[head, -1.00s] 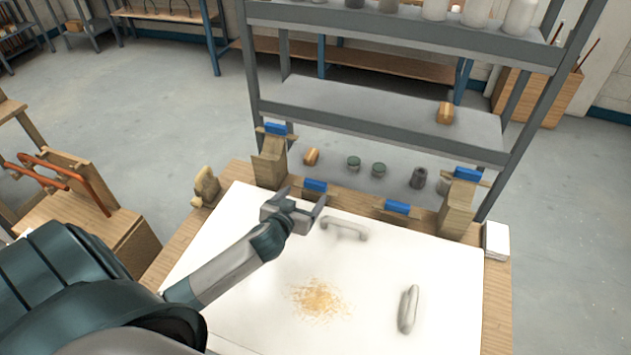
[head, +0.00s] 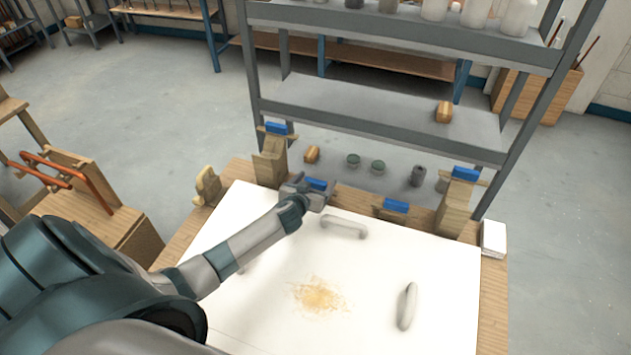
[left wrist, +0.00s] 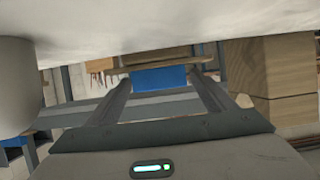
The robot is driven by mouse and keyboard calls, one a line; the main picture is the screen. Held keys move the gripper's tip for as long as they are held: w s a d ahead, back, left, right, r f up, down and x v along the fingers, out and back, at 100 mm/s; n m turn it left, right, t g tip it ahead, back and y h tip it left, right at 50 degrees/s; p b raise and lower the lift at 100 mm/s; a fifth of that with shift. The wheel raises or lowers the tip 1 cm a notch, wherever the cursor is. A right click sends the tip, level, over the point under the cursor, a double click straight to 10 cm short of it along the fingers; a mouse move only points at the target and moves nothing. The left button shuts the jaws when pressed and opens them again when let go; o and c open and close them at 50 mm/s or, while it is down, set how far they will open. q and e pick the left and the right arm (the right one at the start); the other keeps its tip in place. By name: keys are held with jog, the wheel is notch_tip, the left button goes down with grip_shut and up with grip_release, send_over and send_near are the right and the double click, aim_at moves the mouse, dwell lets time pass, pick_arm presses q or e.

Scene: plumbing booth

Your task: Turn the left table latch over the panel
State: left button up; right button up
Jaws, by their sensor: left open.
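The left table latch, a blue block on a wooden strip (head: 317,184), is at the far edge of the white panel (head: 390,270), left of centre. My left gripper (head: 318,192) is at this latch and partly hides it. In the left wrist view the open fingers (left wrist: 160,82) have the blue block (left wrist: 158,77) between their tips, with a gap on each side; contact cannot be told. The latch's wooden strip (left wrist: 170,66) runs crosswise there, near the pale panel (left wrist: 160,30). My right gripper is out of view.
A second blue latch (head: 396,206) sits to the right on the same edge. Wooden posts (head: 270,165) and (head: 456,212) carry blue-topped latches. The panel has grey handles (head: 345,226) and (head: 407,306) and a patch of shavings (head: 320,295). A shelf rack (head: 390,115) stands behind.

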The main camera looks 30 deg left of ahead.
pick_arm(q)
jog(key=c, duration=1.5)
jog(key=shift+f, duration=0.1)
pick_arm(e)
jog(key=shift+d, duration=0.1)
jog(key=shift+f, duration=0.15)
pick_arm(q)
jog(key=shift+d+f+n+y+b, duration=0.1)
jog(key=shift+f+n+y+b, duration=0.1)
jog(key=shift+n+y+b, duration=0.8)
jog(key=n+g+y+b, duration=0.3)
jog(key=y+b, duration=0.1)
jog(key=b, duration=0.3)
jog(key=shift+f+n, duration=0.1)
jog(key=shift+n, duration=0.3)
jog(key=shift+n+g+y+b, duration=0.5)
jog(key=shift+n+b, duration=0.1)
jog(key=shift+b, duration=0.55)
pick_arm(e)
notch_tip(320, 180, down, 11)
pick_arm(q)
jog(key=shift+r+n+g+y+b, duration=0.3)
jog(key=shift+n+g+b, duration=0.1)
jog(key=shift+b, duration=0.25)
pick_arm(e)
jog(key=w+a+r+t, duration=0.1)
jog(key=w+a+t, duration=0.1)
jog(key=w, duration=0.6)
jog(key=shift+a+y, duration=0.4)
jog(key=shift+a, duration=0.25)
